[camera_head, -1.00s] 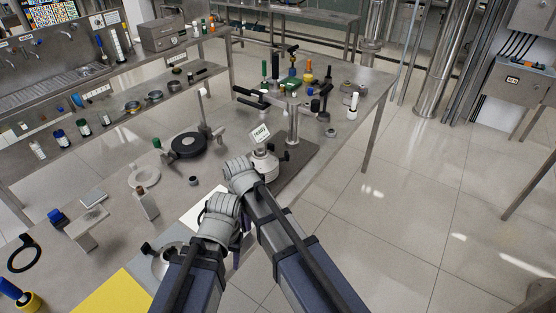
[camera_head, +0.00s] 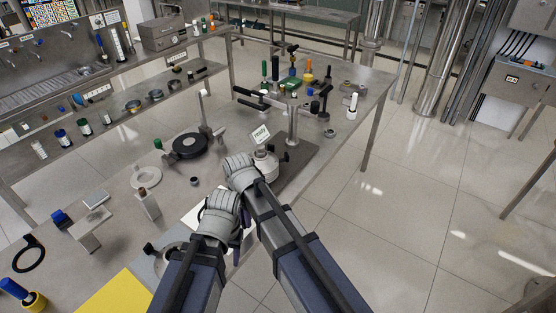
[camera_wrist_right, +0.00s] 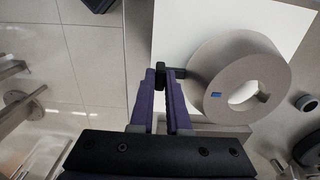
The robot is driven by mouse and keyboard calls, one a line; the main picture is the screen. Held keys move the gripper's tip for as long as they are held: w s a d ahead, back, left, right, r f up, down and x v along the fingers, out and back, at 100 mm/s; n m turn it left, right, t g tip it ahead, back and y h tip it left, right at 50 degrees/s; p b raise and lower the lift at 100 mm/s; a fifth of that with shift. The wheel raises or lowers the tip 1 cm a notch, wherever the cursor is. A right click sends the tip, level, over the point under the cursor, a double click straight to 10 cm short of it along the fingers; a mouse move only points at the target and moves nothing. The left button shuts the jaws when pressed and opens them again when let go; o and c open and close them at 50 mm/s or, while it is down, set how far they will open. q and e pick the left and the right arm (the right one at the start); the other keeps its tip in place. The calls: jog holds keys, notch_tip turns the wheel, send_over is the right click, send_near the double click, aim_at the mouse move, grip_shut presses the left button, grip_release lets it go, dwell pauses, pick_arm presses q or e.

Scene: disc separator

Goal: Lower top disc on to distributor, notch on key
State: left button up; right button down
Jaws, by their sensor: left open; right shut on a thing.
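In the right wrist view my right gripper (camera_wrist_right: 167,85) has its purple fingers shut on a short black handle (camera_wrist_right: 177,72) at the edge of a grey, sloped disc (camera_wrist_right: 225,58). The disc has a central opening with a small blue mark beside it. It appears in front of a white sheet. My left gripper (camera_head: 237,241) is mostly hidden; only a little purple shows between the arms. A pale round unit (camera_head: 265,164) stands beyond my right wrist; I cannot tell whether it is the distributor.
A metal ring fixture (camera_head: 165,260) stands at the front. A black disc on a round base (camera_head: 189,146) and a pale ring (camera_head: 144,179) lie further left. A T-handled post (camera_head: 293,120) rises at the back. Open floor (camera_head: 430,210) lies right of the table.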

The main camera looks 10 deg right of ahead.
pick_arm(q)
jog(key=shift+r, duration=0.15)
pick_arm(e)
jog(key=shift+r, duration=0.15)
pick_arm(q)
jog(key=shift+r+p, duration=1.4)
jog(key=shift+p, duration=0.15)
pick_arm(e)
jog(key=shift+r, duration=1.4)
